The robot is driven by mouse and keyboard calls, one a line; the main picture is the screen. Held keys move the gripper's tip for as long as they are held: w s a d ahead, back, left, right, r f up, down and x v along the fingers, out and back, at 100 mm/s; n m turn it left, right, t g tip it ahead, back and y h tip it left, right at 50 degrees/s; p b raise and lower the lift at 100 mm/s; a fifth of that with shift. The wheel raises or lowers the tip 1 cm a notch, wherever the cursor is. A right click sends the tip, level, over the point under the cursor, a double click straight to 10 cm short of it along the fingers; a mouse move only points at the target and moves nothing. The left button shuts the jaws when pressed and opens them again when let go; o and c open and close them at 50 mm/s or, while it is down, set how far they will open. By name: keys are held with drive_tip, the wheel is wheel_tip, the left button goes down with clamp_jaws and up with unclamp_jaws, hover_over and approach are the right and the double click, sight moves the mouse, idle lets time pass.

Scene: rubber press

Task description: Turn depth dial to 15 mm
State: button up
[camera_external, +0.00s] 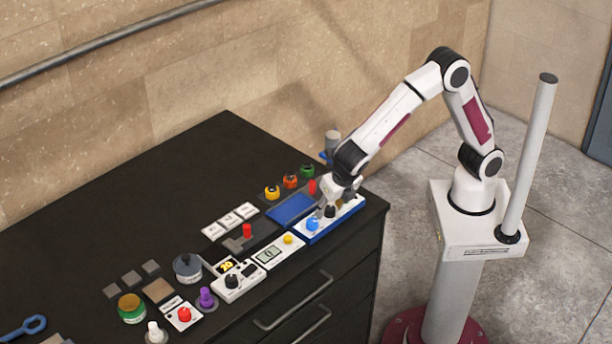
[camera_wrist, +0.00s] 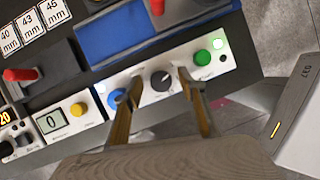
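A black dial (camera_wrist: 160,80) sits in the middle of a white control panel (camera_wrist: 148,111), between a blue knob (camera_wrist: 116,97) and a green knob (camera_wrist: 202,57). My gripper (camera_wrist: 158,84) is open, its two tan fingers apart on either side of the black dial in the wrist view; contact cannot be told. In the external view my gripper (camera_external: 336,196) is over the same panel's right part. Another black dial (camera_external: 232,281) is on a white unit with a yellow "20" display (camera_external: 227,266). No label I can read tells which is the depth dial.
A white unit with a "0" screen (camera_wrist: 52,122) and yellow button stands left of the panel. A blue tray (camera_wrist: 108,30) lies behind it. Red, orange and yellow knobs and white mm plates (camera_external: 230,221) are nearby. The table's back left is clear.

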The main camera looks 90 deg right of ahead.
drive_tip(key=shift+n, duration=0.4)
